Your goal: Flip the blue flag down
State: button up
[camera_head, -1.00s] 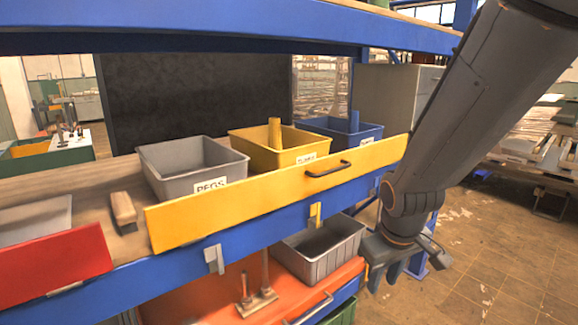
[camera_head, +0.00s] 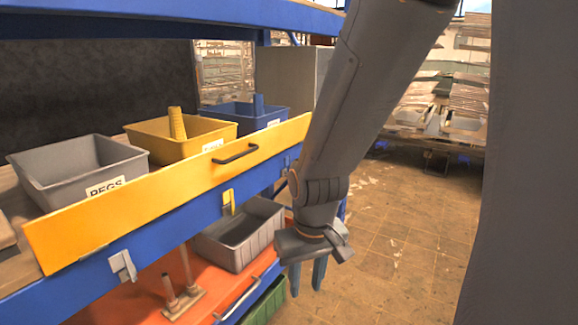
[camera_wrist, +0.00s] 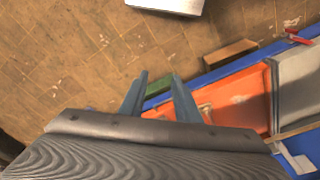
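A small blue piece (camera_head: 286,166) on the blue shelf beam, near the right end of the yellow panel, looks like the blue flag. It is small and blends with the beam, so I cannot tell its position clearly. A yellow flag (camera_head: 229,203) and a grey flag (camera_head: 122,265) sit further left on the same beam. My gripper (camera_head: 306,280) hangs below and slightly right of the blue piece, fingers pointing down, apart from it. In the wrist view my gripper (camera_wrist: 160,76) has its two fingers apart with nothing between them. I cannot make out the blue flag there.
A yellow panel (camera_head: 180,190) with a black handle fronts the shelf. Grey (camera_head: 75,185), yellow (camera_head: 150,150) and blue (camera_head: 225,120) bins stand behind it. A grey bin (camera_head: 240,255) sits on the orange lower surface, left of my gripper. The floor (camera_head: 400,240) to the right is clear.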

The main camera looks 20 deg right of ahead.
aim_at(288, 160)
jog(key=z, duration=0.25)
jog(key=k, duration=0.6)
jog(key=z, duration=0.6)
jog(key=k, duration=0.75)
jog(key=u, duration=0.15)
jog(key=i, duration=0.5)
jog(key=u, duration=0.9)
jog(key=i, duration=1.1)
jog(key=z, duration=0.2)
